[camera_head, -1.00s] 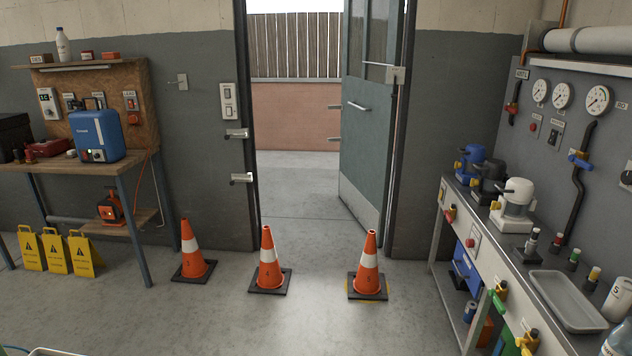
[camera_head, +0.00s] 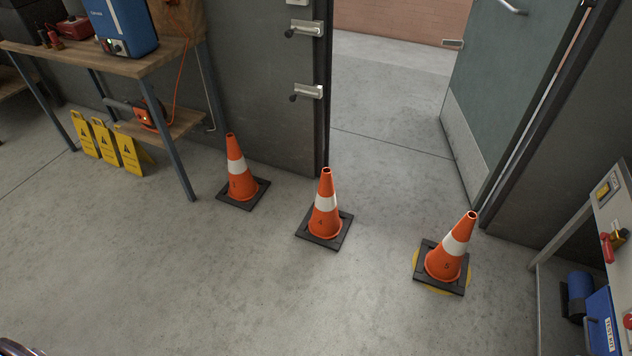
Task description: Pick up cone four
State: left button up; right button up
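Three orange cones with white bands and black square bases stand upright on the grey floor. The middle cone (camera_head: 325,206) carries a mark that looks like a 4. The right cone (camera_head: 453,249) looks marked 5 and stands on a yellow floor marking. The left cone (camera_head: 239,174) has a small mark I cannot read surely. Nothing touches the cones. Neither of my grippers shows in the head view.
A wooden workbench (camera_head: 150,60) with a blue machine (camera_head: 122,27) is at the left. Several yellow signs (camera_head: 108,143) stand beside it. The open door (camera_head: 497,90) is behind the cones. A bench unit (camera_head: 610,235) is at the right. The floor in front is clear.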

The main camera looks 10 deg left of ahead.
aim_at(323, 220)
jog(key=i+j, duration=0.45)
jog(key=i+j+u, duration=0.1)
jog(key=i+j, duration=0.35)
jog(key=i, duration=0.25)
